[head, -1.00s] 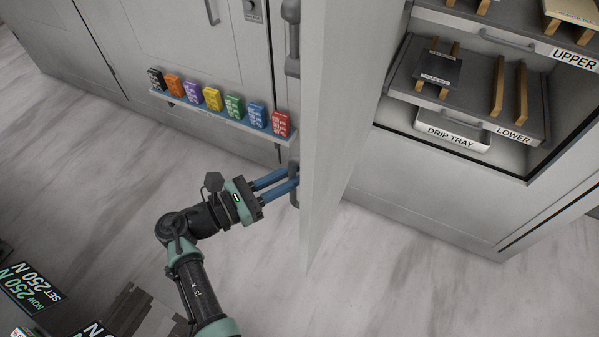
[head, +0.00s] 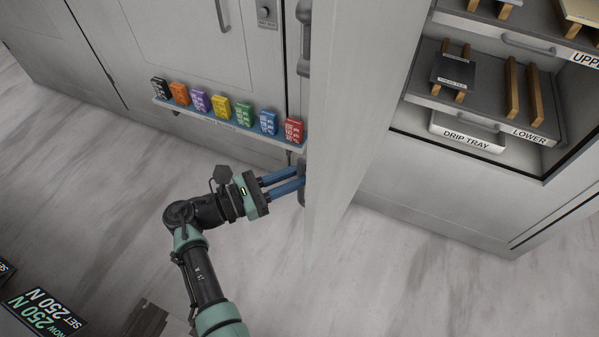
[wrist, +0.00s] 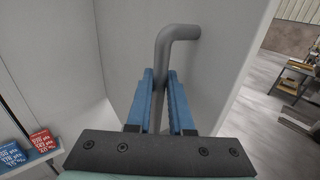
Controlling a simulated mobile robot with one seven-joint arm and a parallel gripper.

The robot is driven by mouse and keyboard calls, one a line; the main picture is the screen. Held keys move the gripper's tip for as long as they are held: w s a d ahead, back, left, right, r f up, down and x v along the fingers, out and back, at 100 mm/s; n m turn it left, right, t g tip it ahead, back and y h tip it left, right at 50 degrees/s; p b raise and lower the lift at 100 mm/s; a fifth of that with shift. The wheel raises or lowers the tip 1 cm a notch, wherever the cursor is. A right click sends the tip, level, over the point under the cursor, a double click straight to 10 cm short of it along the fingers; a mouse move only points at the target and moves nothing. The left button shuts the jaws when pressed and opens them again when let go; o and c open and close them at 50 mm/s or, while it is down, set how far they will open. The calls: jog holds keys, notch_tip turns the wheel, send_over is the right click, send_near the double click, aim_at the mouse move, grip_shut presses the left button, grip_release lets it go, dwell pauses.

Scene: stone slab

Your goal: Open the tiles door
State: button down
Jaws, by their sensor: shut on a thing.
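The tiles door (head: 345,120) is a tall light-grey panel standing open, edge-on in the head view, to the left of the open cabinet bay. Its grey bar handle (wrist: 176,36) shows in the wrist view, bent at the top and running down between my fingers. My gripper (head: 300,180) has blue fingers shut on this handle on the door's left face. The wrist view also shows my gripper (wrist: 160,98) with a finger on each side of the bar. The lower part of the handle is hidden behind the fingers.
The bay holds the lower shelf (head: 480,112) with a dark tile on wooden bars, and a white drip tray (head: 468,132) beneath. A ledge with several coloured boxes (head: 243,115) lies left of the door, close above my gripper. Floor (head: 400,270) in front is clear.

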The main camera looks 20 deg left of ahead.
jog(key=shift+w+r, duration=0.2)
jog(key=shift+r, duration=0.1)
jog(key=c, duration=1.1)
grip_release()
jog(key=shift+d, duration=0.1)
jog(key=shift+c, duration=0.2)
jog(key=o, duration=0.3)
jog(key=shift+f, duration=0.2)
jog(key=shift+o, duration=0.2)
jog(key=shift+s, duration=0.1)
jog(key=shift+s+a+f, duration=0.1)
jog(key=shift+s+a, duration=0.05)
jog(key=shift+a, duration=0.05)
jog(key=b+v, duration=0.2)
jog(key=v, duration=1)
jog(key=shift+a, duration=0.15)
jog(key=shift+s, duration=0.15)
